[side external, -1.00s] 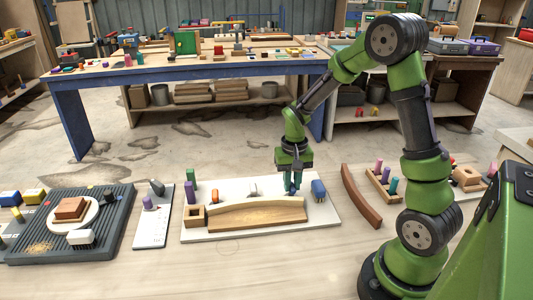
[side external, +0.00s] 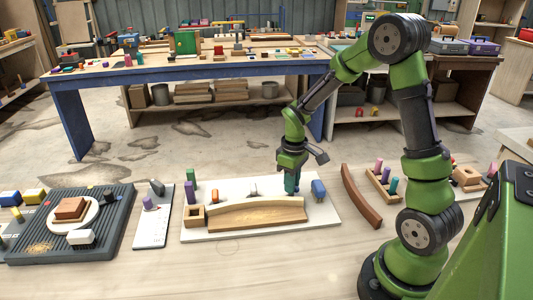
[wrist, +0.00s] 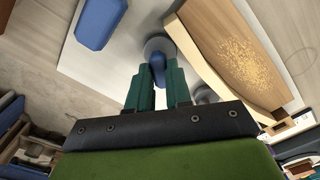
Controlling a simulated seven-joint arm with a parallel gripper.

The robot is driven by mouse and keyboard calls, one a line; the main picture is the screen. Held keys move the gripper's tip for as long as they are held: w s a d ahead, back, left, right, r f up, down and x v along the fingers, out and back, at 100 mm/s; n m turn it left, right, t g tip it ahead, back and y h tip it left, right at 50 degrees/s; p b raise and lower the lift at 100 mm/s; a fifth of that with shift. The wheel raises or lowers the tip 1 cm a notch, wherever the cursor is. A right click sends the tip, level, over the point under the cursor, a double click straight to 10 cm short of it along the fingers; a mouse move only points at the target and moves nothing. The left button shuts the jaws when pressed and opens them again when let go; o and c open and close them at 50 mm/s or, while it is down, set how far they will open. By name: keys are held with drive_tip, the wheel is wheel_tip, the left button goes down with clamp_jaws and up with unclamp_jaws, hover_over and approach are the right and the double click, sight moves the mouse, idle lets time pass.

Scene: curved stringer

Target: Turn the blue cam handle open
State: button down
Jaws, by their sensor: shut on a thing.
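The blue cam handle (wrist: 158,66) sits on a round grey disc (wrist: 160,46) on the white board, beside the curved wooden stringer (wrist: 225,50). My gripper (wrist: 158,88) is shut on the handle, with one teal finger on each side of it in the wrist view. In the side view my gripper (side external: 291,186) points down at the right end of the stringer (side external: 256,215), and its fingers largely hide the handle.
A rounded blue block (side external: 318,190) stands on the white board (side external: 325,217) just right of my gripper. An orange piece (side external: 214,197) and a grey piece (side external: 252,190) stand behind the stringer. A loose curved brown strip (side external: 361,197) lies further right.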

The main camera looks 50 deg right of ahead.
drive_tip(key=n, duration=0.4)
drive_tip(key=shift+n, duration=1.9)
drive_tip(key=c, duration=1)
unclamp_jaws()
drive_tip(key=shift+c, duration=0.2)
